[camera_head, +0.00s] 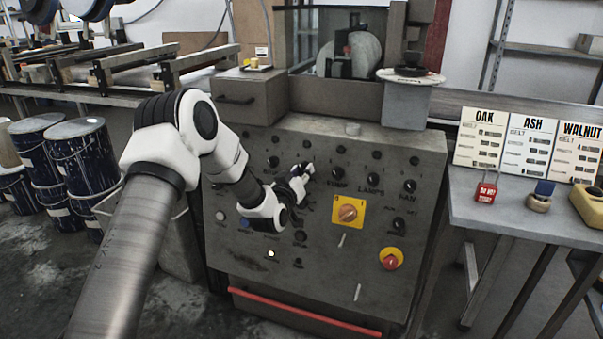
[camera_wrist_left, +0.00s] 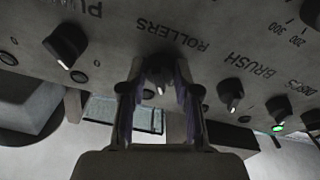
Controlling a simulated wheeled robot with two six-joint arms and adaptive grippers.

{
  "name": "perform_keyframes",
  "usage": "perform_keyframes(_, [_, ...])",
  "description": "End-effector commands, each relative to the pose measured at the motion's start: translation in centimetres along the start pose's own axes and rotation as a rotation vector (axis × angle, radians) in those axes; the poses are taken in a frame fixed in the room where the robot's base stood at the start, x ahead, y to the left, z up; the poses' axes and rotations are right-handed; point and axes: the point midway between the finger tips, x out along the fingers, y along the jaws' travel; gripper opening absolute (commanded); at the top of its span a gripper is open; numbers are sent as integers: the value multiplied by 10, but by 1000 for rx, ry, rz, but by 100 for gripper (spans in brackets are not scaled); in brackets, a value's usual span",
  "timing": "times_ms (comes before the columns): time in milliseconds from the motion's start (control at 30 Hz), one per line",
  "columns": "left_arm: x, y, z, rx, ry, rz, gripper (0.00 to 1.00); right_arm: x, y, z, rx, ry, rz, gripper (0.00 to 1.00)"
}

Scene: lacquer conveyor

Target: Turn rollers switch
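The control panel (camera_head: 320,240) is a grey, worn metal face with several black knobs. The rollers switch (camera_wrist_left: 158,76) is a small black knob with a white pointer mark, beside the upside-down word ROLLERS in the left wrist view. My left gripper (camera_head: 304,172) is at the panel's upper middle and covers this switch in the head view. In the left wrist view the two fingers (camera_wrist_left: 159,68) stand apart, one on each side of the knob. A narrow gap seems to show, and contact is not clear. My right gripper is not in view.
The pump knob (camera_wrist_left: 65,45) and brush knob (camera_wrist_left: 230,94) flank the switch. A yellow-plated rotary switch (camera_head: 348,211) and red stop knob (camera_head: 391,259) sit lower right. A grey side table (camera_head: 500,213) stands right; dark paint cans (camera_head: 85,165) stand left.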

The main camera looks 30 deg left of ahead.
Motion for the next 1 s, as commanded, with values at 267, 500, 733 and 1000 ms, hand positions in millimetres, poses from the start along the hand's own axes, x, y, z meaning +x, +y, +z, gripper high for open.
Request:
perform_keyframes(267, [0, 0, -1, 9, 1, 1, 0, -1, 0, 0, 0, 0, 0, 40])
perform_keyframes(500, [0, 0, -2, 82, -4, 13, 0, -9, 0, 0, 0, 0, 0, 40])
perform_keyframes(733, [0, -1, -4, 235, -14, 39, 0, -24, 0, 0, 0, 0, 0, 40])
perform_keyframes(1000, [0, -2, -7, 482, -28, 82, 0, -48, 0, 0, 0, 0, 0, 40])
